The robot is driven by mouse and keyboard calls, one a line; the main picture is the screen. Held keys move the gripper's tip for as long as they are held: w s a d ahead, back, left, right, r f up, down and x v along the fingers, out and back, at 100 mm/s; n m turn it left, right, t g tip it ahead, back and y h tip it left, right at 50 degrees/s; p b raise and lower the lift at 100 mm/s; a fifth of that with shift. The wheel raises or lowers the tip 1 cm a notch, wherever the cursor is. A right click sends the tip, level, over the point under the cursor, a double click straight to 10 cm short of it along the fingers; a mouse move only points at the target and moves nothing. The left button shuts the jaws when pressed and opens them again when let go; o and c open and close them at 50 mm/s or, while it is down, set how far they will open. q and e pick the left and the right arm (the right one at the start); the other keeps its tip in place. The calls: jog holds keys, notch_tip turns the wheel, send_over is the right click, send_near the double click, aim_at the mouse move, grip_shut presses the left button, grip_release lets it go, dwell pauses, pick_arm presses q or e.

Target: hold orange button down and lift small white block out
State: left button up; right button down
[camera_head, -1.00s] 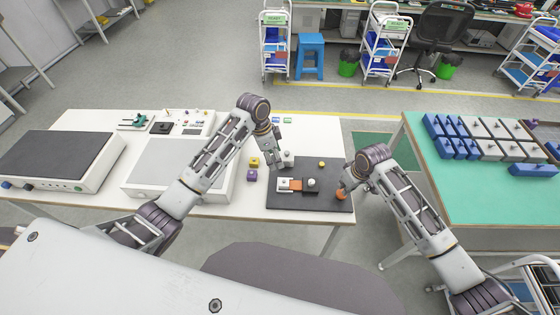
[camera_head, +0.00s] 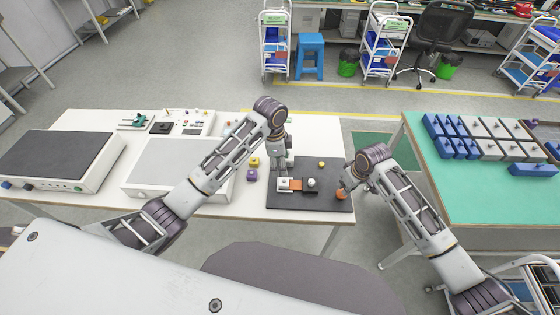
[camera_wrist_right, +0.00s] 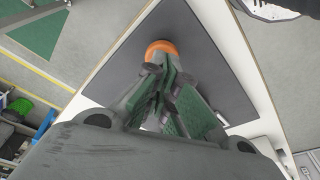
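An orange button (camera_head: 341,195) sits at the right edge of a dark board (camera_head: 325,202) on the white table. My right gripper (camera_head: 347,184) is at the button. In the right wrist view, the fingertips (camera_wrist_right: 166,70) are close together against the near side of the orange button (camera_wrist_right: 160,48), and look shut. Whether the button is pressed down cannot be told. A small white block (camera_head: 284,184) lies at the left of the board, beside an orange piece (camera_head: 297,185). My left gripper (camera_head: 281,168) points down just behind or above the white block. Its finger opening is too small to tell.
A black block with a white knob (camera_head: 311,183) stands right of the orange piece. A yellow button (camera_head: 322,164) is at the board's back. Yellow (camera_head: 254,162) and purple (camera_head: 251,174) cubes lie left of the board. The board's front strip is clear.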

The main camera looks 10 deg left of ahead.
aim_at(283, 182)
pick_arm(q)
jog(key=shift+w+d+f, duration=0.1)
jog(key=shift+d+f, duration=0.15)
jog(key=shift+f, duration=1.65)
jog(key=shift+s+d+f, duration=0.1)
jog(key=shift+d+f, duration=0.1)
jog(key=shift+f, duration=1.65)
jog(key=shift+w+d+f, duration=0.1)
jog(key=shift+d+f, duration=0.15)
jog(key=shift+f, duration=1.65)
jog(key=c, duration=1.1)
jog(key=shift+a, duration=0.1)
pick_arm(e)
jog(key=shift+s+f, duration=0.1)
jog(key=shift+f, duration=1.35)
pick_arm(q)
jog(key=shift+r, duration=2)
jog(key=shift+r, duration=0.75)
